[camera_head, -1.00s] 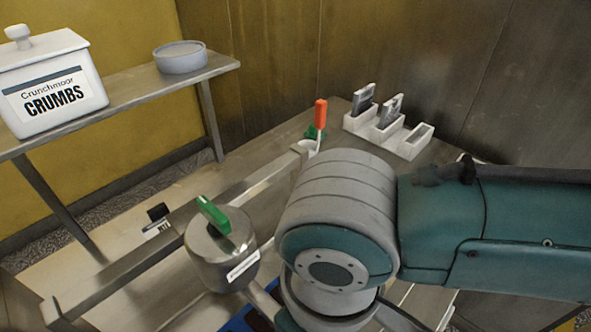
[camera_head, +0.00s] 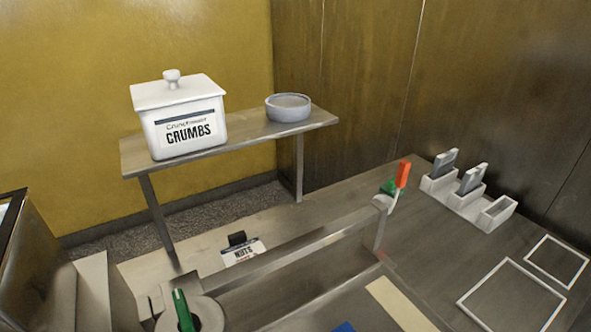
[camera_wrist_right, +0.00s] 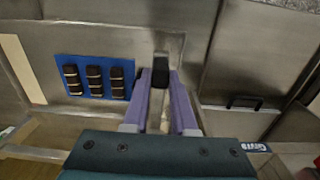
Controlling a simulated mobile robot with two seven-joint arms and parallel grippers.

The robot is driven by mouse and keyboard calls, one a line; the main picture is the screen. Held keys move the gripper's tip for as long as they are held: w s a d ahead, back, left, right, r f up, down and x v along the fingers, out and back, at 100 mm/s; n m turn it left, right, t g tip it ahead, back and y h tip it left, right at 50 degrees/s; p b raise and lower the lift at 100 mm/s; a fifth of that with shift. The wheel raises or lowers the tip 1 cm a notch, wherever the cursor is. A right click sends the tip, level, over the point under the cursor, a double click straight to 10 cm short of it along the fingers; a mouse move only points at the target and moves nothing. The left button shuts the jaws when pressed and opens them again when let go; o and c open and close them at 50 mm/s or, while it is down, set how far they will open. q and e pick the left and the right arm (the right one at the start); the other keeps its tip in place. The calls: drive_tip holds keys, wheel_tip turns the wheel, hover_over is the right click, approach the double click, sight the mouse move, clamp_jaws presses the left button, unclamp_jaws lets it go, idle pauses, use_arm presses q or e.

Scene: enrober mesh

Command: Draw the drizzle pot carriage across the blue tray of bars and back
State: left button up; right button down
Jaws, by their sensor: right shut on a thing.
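The drizzle pot (camera_head: 207,314), grey with a green handle (camera_head: 182,310) on top, sits at the bottom left of the head view, by the near-left end of a metal rail (camera_head: 290,252). A small part of the blue tray (camera_head: 345,327) shows at the bottom edge. In the right wrist view the blue tray (camera_wrist_right: 73,63) holds several dark bars (camera_wrist_right: 95,80) with pale stripes. My left gripper is in neither current view.
A shelf (camera_head: 250,138) holds a white crumbs crock (camera_head: 182,118) and a grey bowl (camera_head: 288,108). An orange-handled tool (camera_head: 402,174) stands at the rail's far end. A white rack (camera_head: 467,200) is at the right, behind white outlines (camera_head: 510,296) on clear table. A nuts label (camera_head: 243,252) lies behind the rail.

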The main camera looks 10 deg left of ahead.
drive_tip(key=shift+s+a+f, duration=0.1)
use_arm(q)
drive_tip(key=shift+a, duration=0.15)
use_arm(e)
drive_tip(key=c, duration=0.7)
unclamp_jaws()
drive_tip(key=shift+a, duration=0.1)
use_arm(q)
drive_tip(key=shift+r+p, duration=0.7)
drive_tip(key=shift+p, duration=0.05)
use_arm(e)
wheel_tip(320, 180, up, 10)
